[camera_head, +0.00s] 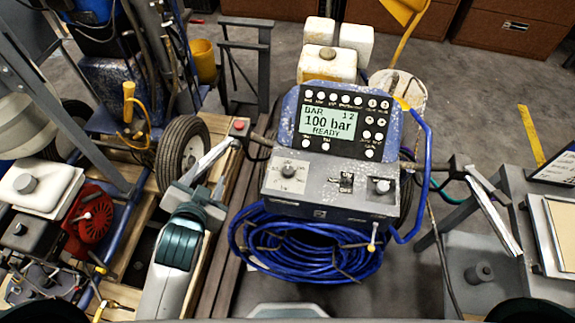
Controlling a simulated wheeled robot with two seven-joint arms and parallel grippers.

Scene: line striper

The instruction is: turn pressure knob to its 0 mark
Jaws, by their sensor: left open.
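The line striper's control panel (330,190) is in the middle of the view. A small knob (288,171) sits on a pale marked dial plate at the panel's left. Its pointer and the scale's figures are too small to read. A second round knob (382,186) sits at the panel's right; I cannot tell from labels which knob is for pressure. The display (330,124) above reads "100 bar" and "READY". My left gripper (204,184) is open and empty, left of the panel and apart from both knobs. My right gripper is not in view.
A small switch (346,182) sits between the knobs. A handle with a red button (239,127) sticks out left of the panel. A coiled blue hose (310,250) hangs below it. A blue tube (424,180) curves at the right. A wheel (182,152) stands behind my left gripper.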

